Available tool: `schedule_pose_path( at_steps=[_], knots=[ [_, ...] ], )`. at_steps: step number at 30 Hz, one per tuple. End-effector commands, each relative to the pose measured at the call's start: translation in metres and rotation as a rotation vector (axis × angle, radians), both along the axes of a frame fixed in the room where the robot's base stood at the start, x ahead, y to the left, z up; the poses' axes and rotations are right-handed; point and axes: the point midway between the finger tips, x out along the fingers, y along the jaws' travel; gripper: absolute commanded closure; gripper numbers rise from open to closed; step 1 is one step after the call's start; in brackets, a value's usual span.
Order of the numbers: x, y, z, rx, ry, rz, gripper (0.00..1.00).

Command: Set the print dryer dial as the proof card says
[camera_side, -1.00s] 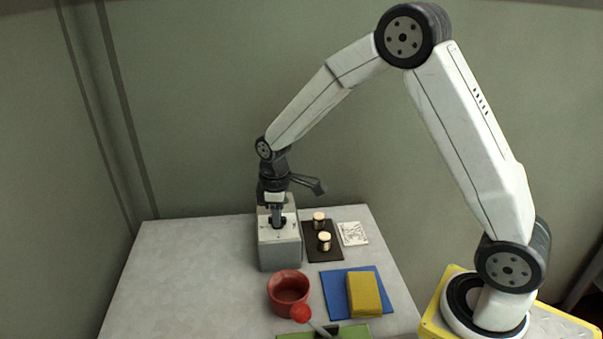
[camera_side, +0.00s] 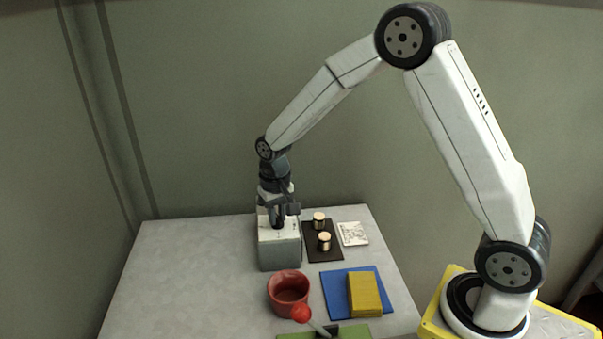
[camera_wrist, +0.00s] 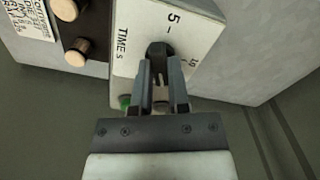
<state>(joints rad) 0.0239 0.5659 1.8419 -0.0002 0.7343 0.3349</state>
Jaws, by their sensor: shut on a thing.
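The print dryer is a grey box with a pale top (camera_side: 280,252) near the back of the table. In the wrist view its face (camera_wrist: 139,50) shows "TIME s", a "5" mark, another partly hidden number and a green spot (camera_wrist: 124,101). My gripper (camera_side: 277,226) points down onto the box top. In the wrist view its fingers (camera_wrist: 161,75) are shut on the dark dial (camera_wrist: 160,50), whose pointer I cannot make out. The white card (camera_side: 353,233) lies at the back right; printed text on a card (camera_wrist: 27,20) shows at the wrist view's corner, only partly readable.
In front are a red bowl (camera_side: 288,289), a blue mat (camera_side: 335,293) with a yellow block (camera_side: 364,295), and a green base with a red-knobbed lever (camera_side: 301,313). The table's left is clear.

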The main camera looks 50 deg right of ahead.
Motion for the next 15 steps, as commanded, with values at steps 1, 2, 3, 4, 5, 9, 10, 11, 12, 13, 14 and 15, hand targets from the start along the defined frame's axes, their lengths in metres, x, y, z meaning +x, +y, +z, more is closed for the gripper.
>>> schedule_pose_path(
  at_steps=[1,2,3,4,5,9,10,11,12,13,14,15],
  knots=[
    [0.0008,-0.0002,0.0018,0.000,-0.003,-0.043,1.00],
    [0.0008,-0.0002,0.0018,0.000,-0.003,-0.071,1.00],
    [0.0008,-0.0002,0.0018,0.000,-0.003,-0.107,1.00],
    [0.0008,-0.0002,0.0018,0.000,-0.003,-0.134,1.00],
    [0.0008,-0.0002,0.0018,0.000,-0.003,-0.161,1.00],
    [0.0008,-0.0002,0.0018,0.000,-0.003,-0.270,1.00],
    [0.0008,-0.0002,0.0018,0.000,-0.003,-0.290,1.00],
    [0.0008,-0.0001,0.0018,0.000,-0.003,-0.310,1.00],
    [0.0008,-0.0001,0.0018,0.000,-0.003,-0.332,1.00],
    [0.0008,-0.0001,0.0018,0.000,-0.003,-0.348,1.00],
    [0.0009,-0.0001,0.0018,0.000,-0.003,-0.363,1.00],
    [0.0009,-0.0001,0.0018,0.000,-0.003,-0.380,1.00]
  ],
)
